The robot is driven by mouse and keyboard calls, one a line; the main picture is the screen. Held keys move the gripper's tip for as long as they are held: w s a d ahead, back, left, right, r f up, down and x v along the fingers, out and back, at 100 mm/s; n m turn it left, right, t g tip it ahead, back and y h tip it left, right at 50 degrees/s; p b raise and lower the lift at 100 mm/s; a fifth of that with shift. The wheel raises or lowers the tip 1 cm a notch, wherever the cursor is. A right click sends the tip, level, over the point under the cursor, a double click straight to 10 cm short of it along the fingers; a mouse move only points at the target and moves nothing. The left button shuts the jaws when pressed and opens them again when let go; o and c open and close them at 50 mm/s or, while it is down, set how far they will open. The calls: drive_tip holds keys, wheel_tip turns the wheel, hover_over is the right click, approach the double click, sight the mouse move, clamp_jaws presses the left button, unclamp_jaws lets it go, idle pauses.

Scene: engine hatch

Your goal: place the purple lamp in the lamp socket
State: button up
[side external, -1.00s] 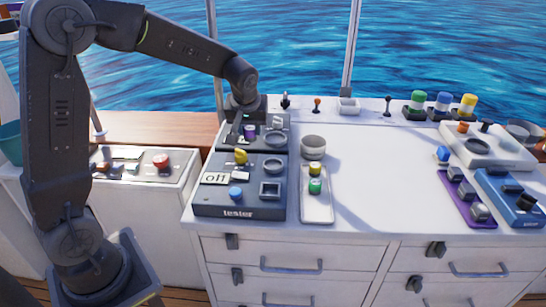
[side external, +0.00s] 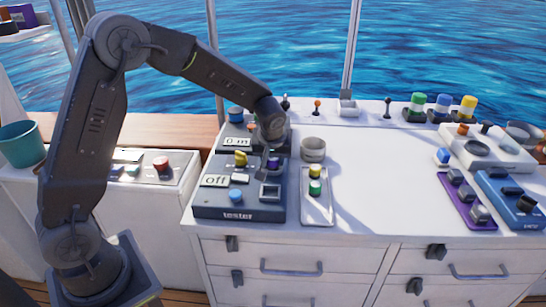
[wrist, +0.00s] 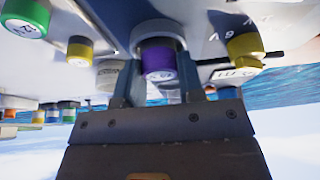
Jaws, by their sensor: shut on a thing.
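The purple lamp (side external: 273,163) is between the fingers of my gripper (side external: 271,153), which is shut on it, over the front tester box (side external: 237,206). In the wrist view the lamp (wrist: 158,57) shows between the fingertips of my gripper (wrist: 156,85). A grey round socket ring (wrist: 156,29) lies right at the lamp's far end. The lamp looks lined up with the ring, but I cannot tell how deep it sits. In the side view my gripper and the lamp mostly hide this round socket.
A tray (side external: 317,213) with yellow (side external: 315,170) and green (side external: 315,187) lamps stands just right, below a grey cup (side external: 313,148). The middle counter is clear.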

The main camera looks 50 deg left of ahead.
drive_tip(key=o, duration=0.9)
drive_tip(key=v, duration=1.2)
drive_tip(key=s+d+r+m+h, duration=0.1)
drive_tip(key=s+m, duration=0.2)
drive_tip(key=s, duration=0.5)
drive_tip(key=s+d+r+m+t+h, duration=0.1)
drive_tip(key=s+m, duration=0.2)
drive_tip(key=s, duration=0.4)
drive_tip(key=s+d+r+m+t+h, duration=0.1)
drive_tip(key=s+d+r+m, duration=0.1)
drive_tip(key=s, duration=0.6)
drive_tip(key=shift+s+m, duration=0.35)
drive_tip(key=shift+m, duration=0.15)
